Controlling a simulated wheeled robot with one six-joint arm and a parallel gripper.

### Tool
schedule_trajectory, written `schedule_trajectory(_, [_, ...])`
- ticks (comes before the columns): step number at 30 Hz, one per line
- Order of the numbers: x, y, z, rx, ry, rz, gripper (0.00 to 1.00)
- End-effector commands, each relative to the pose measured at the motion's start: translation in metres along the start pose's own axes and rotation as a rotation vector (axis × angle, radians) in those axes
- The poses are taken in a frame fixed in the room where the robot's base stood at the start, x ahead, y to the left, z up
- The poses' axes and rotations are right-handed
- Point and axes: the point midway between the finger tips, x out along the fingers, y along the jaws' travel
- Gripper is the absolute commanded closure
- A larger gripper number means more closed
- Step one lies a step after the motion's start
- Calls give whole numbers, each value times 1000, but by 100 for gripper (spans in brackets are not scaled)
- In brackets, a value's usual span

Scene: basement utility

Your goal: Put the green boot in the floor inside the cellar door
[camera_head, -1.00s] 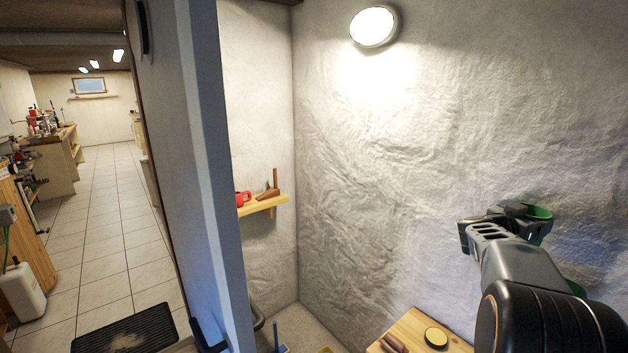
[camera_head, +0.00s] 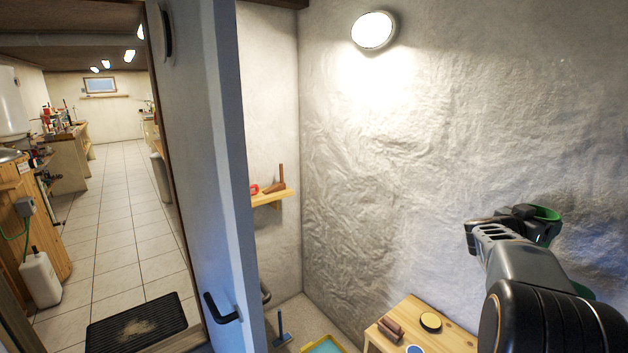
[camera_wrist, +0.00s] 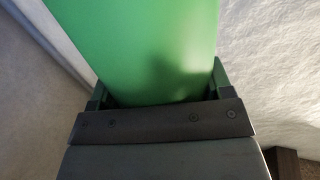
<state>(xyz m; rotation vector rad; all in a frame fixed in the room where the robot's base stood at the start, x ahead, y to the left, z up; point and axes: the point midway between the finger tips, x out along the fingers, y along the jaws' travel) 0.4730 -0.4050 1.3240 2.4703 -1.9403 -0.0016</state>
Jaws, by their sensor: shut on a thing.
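My gripper (camera_head: 535,222) is at the right of the head view, raised in front of the white rough wall. It is shut on the green boot (camera_head: 547,214); only small green parts show past the gripper and arm there. In the wrist view the boot (camera_wrist: 140,40) fills the upper middle, between the fingers. The cellar door (camera_head: 205,180) is the blue-grey door standing open left of centre, seen nearly edge-on, with a dark handle (camera_head: 220,310). Past it is a pale tiled floor (camera_head: 125,220).
A dark mat (camera_head: 137,325) with a brown dirt patch lies on the tiles by the doorway. A wooden bench (camera_head: 450,338) with brushes and a round tin stands below my arm. A small shelf (camera_head: 275,197) hangs on the wall. A white canister (camera_head: 40,280) stands at the left. The tiled aisle is clear.

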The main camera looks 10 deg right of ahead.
Motion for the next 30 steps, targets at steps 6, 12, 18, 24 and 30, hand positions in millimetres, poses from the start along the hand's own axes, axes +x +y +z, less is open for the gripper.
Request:
schedule_trajectory(6, [-16,-7,14,-2,4,-54,100])
schedule_trajectory(12, [-37,-16,36,-2,3,-125,100])
schedule_trajectory(18, [-62,-26,64,-3,2,-214,100])
schedule_trajectory(24, [-93,-38,98,-3,2,-322,100])
schedule_trajectory(30, [-134,-54,143,-6,-1,-466,100])
